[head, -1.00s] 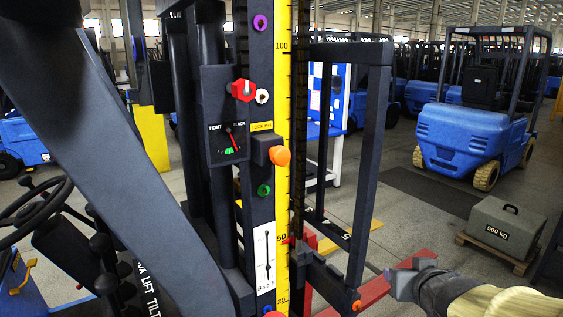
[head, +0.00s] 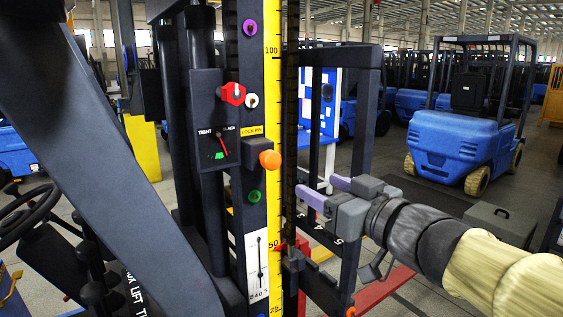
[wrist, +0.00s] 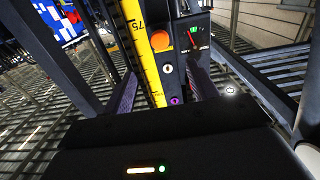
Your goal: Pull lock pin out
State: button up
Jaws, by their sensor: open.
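The lock pin's orange knob (head: 270,159) sticks out of a dark block on the mast, beside the yellow scale and just below the yellow "LOCK PIN" label (head: 251,131). In the wrist view the orange knob (wrist: 160,41) is ahead, above the space between my fingers. My gripper (head: 325,192) is open and empty, to the right of and a little lower than the knob, with its purple-grey fingers pointing left toward the mast. In the wrist view its fingers (wrist: 162,95) stand apart, and neither touches the knob.
A gauge marked TIGHT and SLACK (head: 219,147) and a red hexagonal knob (head: 232,93) are left of the pin. A dark carriage frame (head: 367,130) stands close behind my gripper. Blue forklifts (head: 462,145) and a grey weight (head: 500,224) are at the right.

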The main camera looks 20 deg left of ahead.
aim_at(275, 164)
jog(key=p+x, duration=0.2)
jog(key=x, duration=1.4)
jog(key=shift+w+a+f, duration=0.1)
jog(key=shift+w+a, duration=0.15)
grip_shut()
